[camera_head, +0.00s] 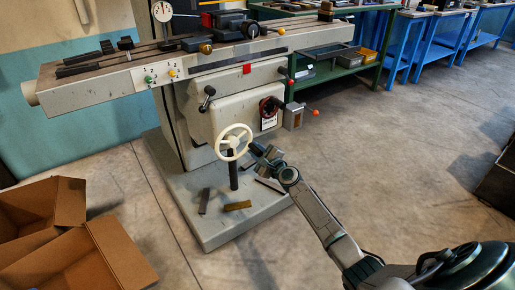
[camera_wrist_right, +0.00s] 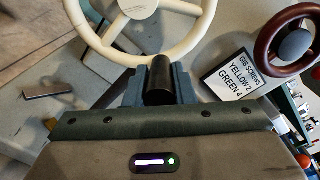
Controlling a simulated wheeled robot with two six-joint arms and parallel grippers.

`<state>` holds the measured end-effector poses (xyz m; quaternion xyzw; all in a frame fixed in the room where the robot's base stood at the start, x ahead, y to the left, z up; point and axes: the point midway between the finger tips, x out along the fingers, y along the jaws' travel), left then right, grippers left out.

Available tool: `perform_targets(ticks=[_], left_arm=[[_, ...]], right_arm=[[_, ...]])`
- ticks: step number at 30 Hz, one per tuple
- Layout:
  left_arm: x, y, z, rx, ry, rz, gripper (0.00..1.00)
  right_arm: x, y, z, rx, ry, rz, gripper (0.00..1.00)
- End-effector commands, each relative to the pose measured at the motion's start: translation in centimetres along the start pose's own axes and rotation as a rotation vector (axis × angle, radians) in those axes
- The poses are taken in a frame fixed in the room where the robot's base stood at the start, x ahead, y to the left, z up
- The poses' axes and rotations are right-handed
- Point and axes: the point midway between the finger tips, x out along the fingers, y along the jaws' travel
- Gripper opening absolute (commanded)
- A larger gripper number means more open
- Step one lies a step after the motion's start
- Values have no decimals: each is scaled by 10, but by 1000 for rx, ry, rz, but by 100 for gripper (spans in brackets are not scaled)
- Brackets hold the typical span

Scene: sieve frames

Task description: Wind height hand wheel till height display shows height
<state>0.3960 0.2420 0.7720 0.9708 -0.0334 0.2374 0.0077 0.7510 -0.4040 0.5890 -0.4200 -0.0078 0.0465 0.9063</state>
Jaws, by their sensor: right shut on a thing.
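A cream spoked hand wheel (camera_head: 232,127) stands at the front of the grey machine, above a dark upright post. My right gripper (camera_head: 260,153) is at the wheel's right side. In the right wrist view the hand wheel (camera_wrist_right: 92,38) fills the top. There my right gripper (camera_wrist_right: 160,84) is shut on the wheel's black handle (camera_wrist_right: 160,75), with a finger on each side. A round white dial (camera_head: 162,11) sits at the machine's top left; its reading is too small to tell. My left gripper is not in view.
A dark red hand wheel (camera_wrist_right: 292,42) and a label card (camera_wrist_right: 238,72) reading "GIB SCREWS YELLOW 2 GREEN 4" are close on the right. Loose bars (camera_head: 237,206) lie on the machine base. Open cardboard boxes (camera_head: 105,255) stand at left.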

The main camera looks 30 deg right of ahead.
Motion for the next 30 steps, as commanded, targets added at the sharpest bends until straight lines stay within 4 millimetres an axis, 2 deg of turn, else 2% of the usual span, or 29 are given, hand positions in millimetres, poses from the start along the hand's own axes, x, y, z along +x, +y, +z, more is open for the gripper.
perform_targets(ticks=[1, 9, 15, 23, 30], left_arm=[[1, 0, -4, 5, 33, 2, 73], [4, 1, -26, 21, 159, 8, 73], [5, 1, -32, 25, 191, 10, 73], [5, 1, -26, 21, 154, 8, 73], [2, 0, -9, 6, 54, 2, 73]], right_arm=[[-2, 10, -5, 44, 4, 9, 0], [-1, 28, -6, 301, -2, 11, 0], [-1, 41, -4, 491, -7, 11, 0], [-1, 57, 3, 734, -12, 12, 0], [-1, 69, 10, 926, -15, 12, 0]])
